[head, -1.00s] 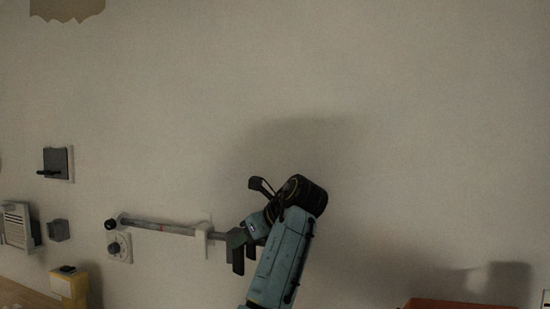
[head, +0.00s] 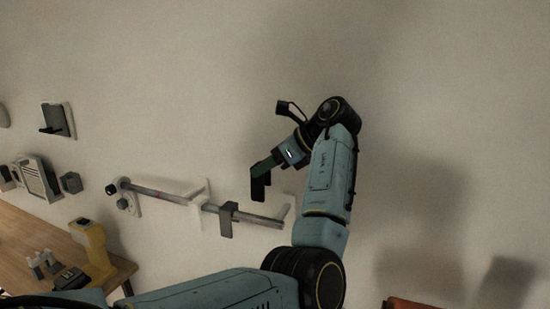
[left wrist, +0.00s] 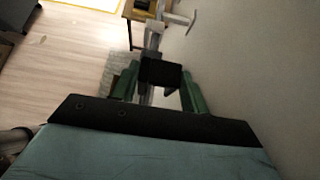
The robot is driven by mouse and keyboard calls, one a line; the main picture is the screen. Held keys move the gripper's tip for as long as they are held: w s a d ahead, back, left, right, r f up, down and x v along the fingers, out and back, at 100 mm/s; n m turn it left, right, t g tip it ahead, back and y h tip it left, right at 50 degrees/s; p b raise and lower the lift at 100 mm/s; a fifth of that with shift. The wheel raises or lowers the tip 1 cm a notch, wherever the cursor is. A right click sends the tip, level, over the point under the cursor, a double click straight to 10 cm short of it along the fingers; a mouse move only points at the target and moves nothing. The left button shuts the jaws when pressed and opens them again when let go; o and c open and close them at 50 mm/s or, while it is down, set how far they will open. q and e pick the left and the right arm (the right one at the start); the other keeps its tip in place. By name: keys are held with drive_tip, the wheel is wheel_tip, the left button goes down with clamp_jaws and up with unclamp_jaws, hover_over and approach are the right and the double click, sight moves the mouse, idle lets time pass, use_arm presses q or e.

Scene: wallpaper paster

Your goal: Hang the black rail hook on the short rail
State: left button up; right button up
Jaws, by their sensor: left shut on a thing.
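My left gripper (head: 266,166) is shut on the black rail hook (head: 258,187). In the head view it holds the hook in front of the wall, above the right part of the rail (head: 260,218), seemingly apart from it. In the left wrist view, the black hook (left wrist: 160,72) sits between the two green fingers (left wrist: 160,90), with the rail (left wrist: 152,42) beyond it. A dark grey hook (head: 228,220) hangs on the rail between two white brackets. I cannot tell for sure where one rail ends and another begins. My right gripper is out of view.
A wooden table (head: 28,236) with a yellow device (head: 91,248) stands at lower left. Wall fixtures (head: 57,119) hang at left. The upper wall is clear.

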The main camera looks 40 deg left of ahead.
use_arm(q)
drive_tip(key=shift+s+r, duration=0.2)
drive_tip(key=shift+s, duration=0.4)
drive_tip(key=shift+s+r, duration=0.2)
drive_tip(key=shift+s, duration=0.35)
drive_tip(key=w, duration=0.1)
hover_over(258, 217)
drive_tip(key=d, duration=0.2)
drive_tip(key=f, duration=0.3)
drive_tip(key=w+f, duration=0.1)
drive_tip(key=f, duration=0.1)
drive_tip(key=shift+f, duration=0.2)
drive_tip(key=shift+s+f, duration=0.2)
drive_tip(key=shift+f, duration=0.2)
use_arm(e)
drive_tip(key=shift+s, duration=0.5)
use_arm(q)
drive_tip(key=shift+f, duration=3.35)
drive_tip(key=o, duration=1)
drive_tip(key=shift+o, duration=0.2)
